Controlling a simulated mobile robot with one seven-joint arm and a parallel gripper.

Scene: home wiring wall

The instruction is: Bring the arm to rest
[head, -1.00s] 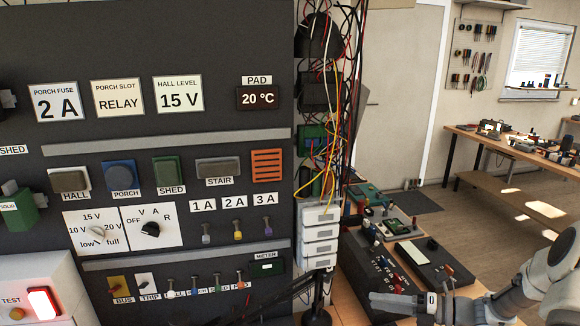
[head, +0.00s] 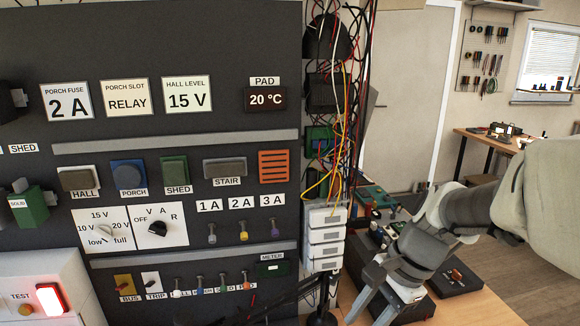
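My gripper (head: 371,312) is at the lower right of the head view, in front of the bench beside the wiring wall. Its grey-and-white fingers point down and to the left, with a gap between them. I see nothing held in the gap. My arm reaches in from the right edge, bent down towards the gripper. The fingers are apart from the dark wiring panel (head: 230,30).
A stack of white modules (head: 325,238) and loose coloured wires (head: 345,100) stand just left of my gripper. A dark tray (head: 455,280) lies on the bench behind it. A white box with a lit red button (head: 50,299) is at the lower left.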

